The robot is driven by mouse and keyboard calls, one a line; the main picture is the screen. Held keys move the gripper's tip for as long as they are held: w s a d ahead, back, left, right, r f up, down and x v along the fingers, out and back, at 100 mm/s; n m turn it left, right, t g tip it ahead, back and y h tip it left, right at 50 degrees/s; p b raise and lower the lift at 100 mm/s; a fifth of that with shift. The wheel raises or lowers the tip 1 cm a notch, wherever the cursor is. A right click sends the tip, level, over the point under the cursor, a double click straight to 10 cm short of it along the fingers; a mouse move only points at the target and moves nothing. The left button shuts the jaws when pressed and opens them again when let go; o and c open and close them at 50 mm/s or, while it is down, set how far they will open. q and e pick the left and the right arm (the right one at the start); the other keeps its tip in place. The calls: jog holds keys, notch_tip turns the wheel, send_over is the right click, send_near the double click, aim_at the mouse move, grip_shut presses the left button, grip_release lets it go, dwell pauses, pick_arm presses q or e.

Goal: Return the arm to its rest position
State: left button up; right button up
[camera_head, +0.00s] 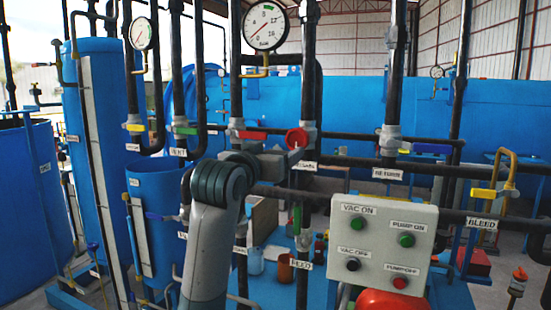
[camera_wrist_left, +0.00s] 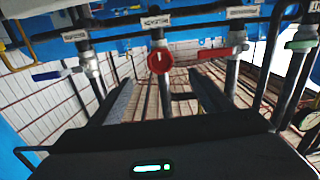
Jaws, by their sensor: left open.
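My left arm rises from the bottom middle of the head view, and its left gripper (camera_head: 284,158) is in front of the pipes. Just above and right of it is a round red valve knob (camera_head: 297,137). In the left wrist view the two fingers of the left gripper (camera_wrist_left: 165,95) are spread apart with nothing held between them. The red knob (camera_wrist_left: 160,61) shows beyond the fingertips, roughly centred in the gap. It looks apart from the fingers, though the exact distance is hard to tell. My right gripper is in neither view.
Black vertical pipes carry a red lever (camera_head: 252,135), a green lever (camera_head: 185,131) and a yellow lever (camera_head: 483,193). A grey control box (camera_head: 380,247) with buttons stands at the lower right. Pressure gauges (camera_head: 265,26) are above. A blue tank (camera_head: 100,150) stands at the left.

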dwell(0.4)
